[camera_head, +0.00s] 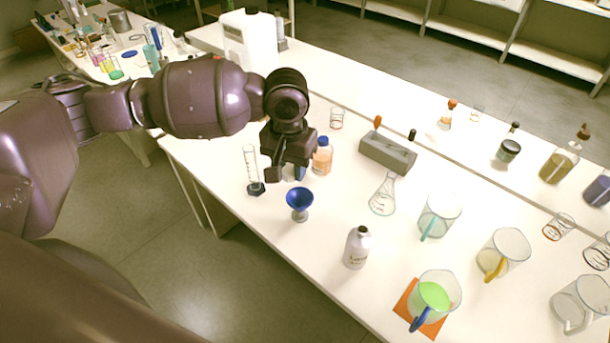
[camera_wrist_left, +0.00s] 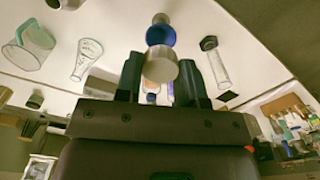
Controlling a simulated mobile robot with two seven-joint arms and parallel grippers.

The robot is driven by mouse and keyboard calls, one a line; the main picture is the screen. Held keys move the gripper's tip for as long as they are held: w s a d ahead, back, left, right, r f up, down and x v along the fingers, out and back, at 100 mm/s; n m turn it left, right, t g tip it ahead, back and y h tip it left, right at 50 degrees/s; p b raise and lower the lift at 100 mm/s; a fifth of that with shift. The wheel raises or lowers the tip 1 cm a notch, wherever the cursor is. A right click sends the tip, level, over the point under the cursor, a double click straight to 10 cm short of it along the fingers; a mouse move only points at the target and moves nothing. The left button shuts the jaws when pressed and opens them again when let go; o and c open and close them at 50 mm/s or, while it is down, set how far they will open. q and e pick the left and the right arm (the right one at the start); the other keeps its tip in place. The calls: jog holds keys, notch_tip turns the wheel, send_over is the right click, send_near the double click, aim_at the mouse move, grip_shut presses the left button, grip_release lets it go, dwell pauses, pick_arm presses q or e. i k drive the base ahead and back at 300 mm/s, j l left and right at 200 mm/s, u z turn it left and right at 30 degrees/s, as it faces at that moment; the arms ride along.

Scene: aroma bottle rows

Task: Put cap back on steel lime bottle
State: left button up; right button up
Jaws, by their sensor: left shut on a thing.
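The steel lime bottle (camera_head: 356,250) stands upright near the table's front edge in the head view, with a dark top at its neck. My left gripper (camera_head: 286,172) is above the table, behind the blue funnel and left of and behind the bottle, apart from it. In the left wrist view, my left gripper (camera_wrist_left: 160,78) is shut on a round pale grey cap (camera_wrist_left: 160,66). My right gripper is in neither view.
The blue funnel (camera_head: 299,202) stands between my left gripper and the steel bottle. A graduated cylinder (camera_head: 251,166), a blue-capped bottle (camera_head: 323,158) and a conical flask (camera_head: 383,196) stand nearby. A beaker of green liquid (camera_head: 433,297) is right of the steel bottle.

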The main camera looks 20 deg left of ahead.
aim_at(360, 239)
jog(key=z, duration=1.25)
jog(key=k+j, duration=0.15)
jog(key=j, duration=0.2)
jog(key=k+j, duration=0.2)
jog(key=j, duration=0.15)
jog(key=k+j, duration=0.15)
jog(key=j, duration=0.15)
jog(key=k+j, duration=0.15)
jog(key=j, duration=0.2)
jog(key=k+j, duration=0.15)
jog(key=j, duration=0.2)
